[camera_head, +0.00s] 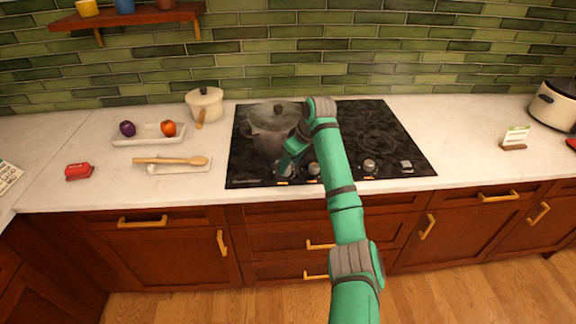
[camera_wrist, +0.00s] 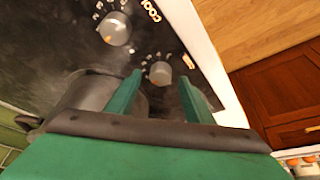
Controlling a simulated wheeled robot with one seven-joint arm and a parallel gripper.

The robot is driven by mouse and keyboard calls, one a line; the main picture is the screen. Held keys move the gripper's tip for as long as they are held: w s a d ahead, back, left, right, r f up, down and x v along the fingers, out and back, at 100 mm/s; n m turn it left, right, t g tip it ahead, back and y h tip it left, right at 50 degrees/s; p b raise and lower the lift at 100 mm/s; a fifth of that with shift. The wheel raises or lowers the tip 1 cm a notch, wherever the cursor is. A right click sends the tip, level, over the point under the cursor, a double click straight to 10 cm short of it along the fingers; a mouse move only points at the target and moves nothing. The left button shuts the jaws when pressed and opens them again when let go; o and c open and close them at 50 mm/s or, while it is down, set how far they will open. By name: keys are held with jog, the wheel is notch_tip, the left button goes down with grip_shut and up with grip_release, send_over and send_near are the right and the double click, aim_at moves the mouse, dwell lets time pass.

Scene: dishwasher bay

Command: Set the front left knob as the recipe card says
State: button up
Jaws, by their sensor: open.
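A black cooktop (camera_head: 375,115) is set in the pale counter, with several knobs along its front edge. In the head view, my gripper (camera_head: 285,170) points down at the left end of this knob row. In the wrist view, my open gripper (camera_wrist: 160,80) has a grey knob (camera_wrist: 160,72) between its fingertips, with gaps to both fingers. A second grey knob (camera_wrist: 116,28) sits farther along the row. My arm partly hides the knobs in the head view. A small card (camera_head: 517,135) stands on a wooden holder at the right; its text is too small to read.
A grey lidded pot (camera_head: 268,123) stands on the cooktop's left side, close behind my gripper. Left on the counter are a tray (camera_head: 121,141) with fruit, a cream pot (camera_head: 205,104), a wooden spoon (camera_head: 178,161) and a red object (camera_head: 79,171). Another cooker (camera_head: 552,107) stands far right.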

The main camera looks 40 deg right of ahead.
jog(key=shift+x, duration=1.05)
jog(key=shift+w+a+r, duration=0.1)
jog(key=shift+w, duration=0.05)
jog(key=c, duration=1)
jog(key=shift+c, duration=0.2)
